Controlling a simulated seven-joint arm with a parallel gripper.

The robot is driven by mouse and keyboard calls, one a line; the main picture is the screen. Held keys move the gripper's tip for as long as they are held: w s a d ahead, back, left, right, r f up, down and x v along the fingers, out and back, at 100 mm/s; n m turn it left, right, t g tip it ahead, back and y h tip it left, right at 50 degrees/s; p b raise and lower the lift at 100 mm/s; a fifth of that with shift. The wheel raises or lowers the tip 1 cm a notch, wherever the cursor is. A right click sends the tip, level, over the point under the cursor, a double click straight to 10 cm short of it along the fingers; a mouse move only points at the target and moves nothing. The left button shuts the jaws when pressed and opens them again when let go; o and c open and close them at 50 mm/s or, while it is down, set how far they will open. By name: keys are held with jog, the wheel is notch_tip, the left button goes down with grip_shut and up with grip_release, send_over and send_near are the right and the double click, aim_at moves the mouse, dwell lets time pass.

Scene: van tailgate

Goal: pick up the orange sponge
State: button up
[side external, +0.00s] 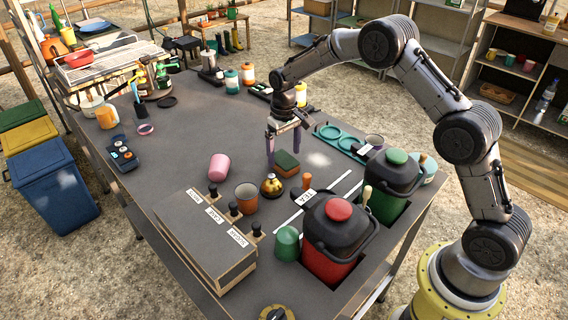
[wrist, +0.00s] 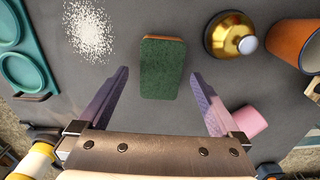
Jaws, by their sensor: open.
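The orange sponge (side external: 287,164) lies on the dark grey tabletop, its dark green scouring side up. In the wrist view the sponge (wrist: 162,70) shows mostly green, with a thin orange edge along its far end. My gripper (side external: 284,157) is open and empty, pointing down close to the sponge. In the wrist view my gripper's (wrist: 160,73) purple fingers stand left and right of the sponge, with a gap on each side. I cannot tell how far the fingertips are above the table.
A brass, round-bodied object (wrist: 230,38), an orange-brown cup (wrist: 295,45) and a pink cup (wrist: 249,121) lie to the sponge's right in the wrist view. White powder (wrist: 88,30) and a teal ring tray (wrist: 28,60) are left. A red-lidded container (side external: 333,235) stands near the front edge.

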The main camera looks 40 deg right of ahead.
jog(key=shift+f, duration=1.4)
jog(key=shift+c, duration=0.3)
jog(key=c, duration=1.3)
jog(key=shift+r, duration=0.1)
